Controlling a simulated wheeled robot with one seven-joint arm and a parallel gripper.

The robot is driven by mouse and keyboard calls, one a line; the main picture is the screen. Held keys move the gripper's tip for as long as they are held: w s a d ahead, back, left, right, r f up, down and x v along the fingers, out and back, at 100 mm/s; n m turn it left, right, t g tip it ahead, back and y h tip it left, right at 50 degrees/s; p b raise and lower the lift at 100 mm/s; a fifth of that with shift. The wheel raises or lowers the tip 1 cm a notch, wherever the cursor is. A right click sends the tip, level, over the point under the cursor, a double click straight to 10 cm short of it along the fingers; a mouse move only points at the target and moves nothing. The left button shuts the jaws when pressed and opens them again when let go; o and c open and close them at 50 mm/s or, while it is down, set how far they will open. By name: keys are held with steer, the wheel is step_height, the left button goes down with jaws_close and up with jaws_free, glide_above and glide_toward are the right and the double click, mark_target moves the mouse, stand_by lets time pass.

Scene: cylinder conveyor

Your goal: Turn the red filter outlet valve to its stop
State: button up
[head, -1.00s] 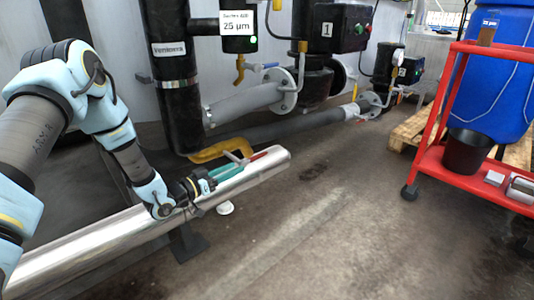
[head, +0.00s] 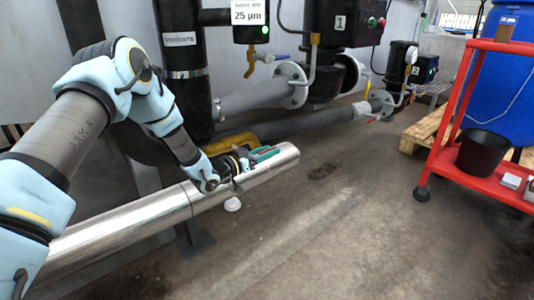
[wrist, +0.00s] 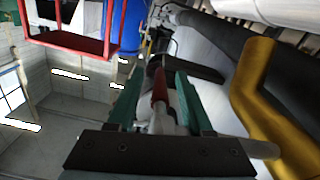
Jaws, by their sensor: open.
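The red outlet valve handle (wrist: 159,86) shows in the wrist view as a red grip on a grey metal lever, lying lengthwise between the two green fingers of my gripper (wrist: 155,82). A finger stands on each side of it, with a gap visible, so the jaws are open around the handle. In the head view my gripper (head: 265,154) is low over the far end of the shiny steel pipe (head: 125,224). There the fingers mostly hide the handle. The valve body is not clearly visible.
A yellow pipe (wrist: 262,92) runs close to the right of the gripper in the wrist view. Black filter columns (head: 184,60) and grey flanged pipes (head: 255,95) stand behind. A red cart (head: 463,178) with a black bucket (head: 484,151) is at right. The middle floor is clear.

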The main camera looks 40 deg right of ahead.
jaws_close()
stand_by(0.3)
stand_by(1.1)
